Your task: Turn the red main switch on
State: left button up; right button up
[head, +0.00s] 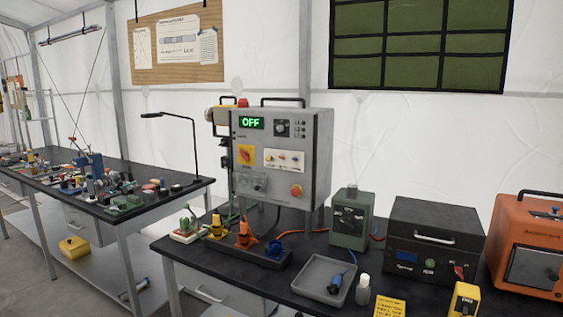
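A grey control box (318,160) stands on legs on the dark workbench, with its front facing me. Its green-lit display (251,123) reads OFF. Below the display on the left is a yellow plate with a red rotary switch (246,154), apparently the main switch; its handle angle is too small to read. Neither of my grippers shows in the head view, and nothing touches the box.
In front of the box stand orange, yellow and blue connectors (244,234) on a dark strip. A grey tray (314,279) holds a blue plug. A green unit (352,218), a black unit (433,240) and an orange case (530,245) stand to the right. A cluttered bench (188,190) is at left.

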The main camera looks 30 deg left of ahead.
aim_at(245, 155)
jog(key=i+j+u, duration=0.2)
jog(key=i+j, duration=0.15)
jog(key=i+j+u, duration=0.2)
jog(key=i, duration=0.4)
